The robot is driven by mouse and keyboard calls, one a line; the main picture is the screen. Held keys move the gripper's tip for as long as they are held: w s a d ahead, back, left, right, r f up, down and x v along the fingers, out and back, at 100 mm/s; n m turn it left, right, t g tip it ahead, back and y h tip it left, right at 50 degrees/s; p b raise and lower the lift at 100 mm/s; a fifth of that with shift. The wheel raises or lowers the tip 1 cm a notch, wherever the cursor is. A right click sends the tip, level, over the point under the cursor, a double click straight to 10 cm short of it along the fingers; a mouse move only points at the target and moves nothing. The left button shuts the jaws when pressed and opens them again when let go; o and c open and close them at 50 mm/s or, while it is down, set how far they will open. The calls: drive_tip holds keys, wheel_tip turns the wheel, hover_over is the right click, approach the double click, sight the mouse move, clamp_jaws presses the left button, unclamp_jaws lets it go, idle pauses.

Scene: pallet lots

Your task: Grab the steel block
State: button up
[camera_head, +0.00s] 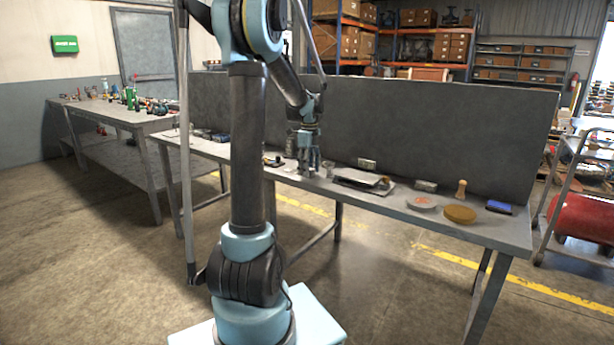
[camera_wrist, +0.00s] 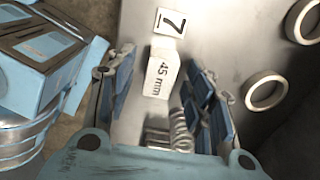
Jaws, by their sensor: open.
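My gripper (camera_head: 308,170) is over the long grey bench, pointing down with its fingers apart. In the wrist view, the gripper (camera_wrist: 158,78) has a blue-padded finger on each side and nothing clamped between them. A pale block marked "45 mm" (camera_wrist: 161,74) shows between the fingers, with visible gaps to both; it looks like the steel block. Whether the fingertips reach down to its height I cannot tell. In the head view I cannot make this block out for sure near the gripper.
A card marked "7" (camera_wrist: 170,22), a coiled spring (camera_wrist: 180,130) and a metal ring (camera_wrist: 265,91) lie near the block. In the head view, a flat stack (camera_head: 364,181), a tan disc (camera_head: 460,214) and a blue item (camera_head: 499,207) lie to the right. A grey panel (camera_head: 440,125) backs the bench.

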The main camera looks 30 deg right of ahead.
drive_tip(key=shift+f, duration=0.55)
clamp_jaws()
drive_tip(key=shift+r, duration=0.1)
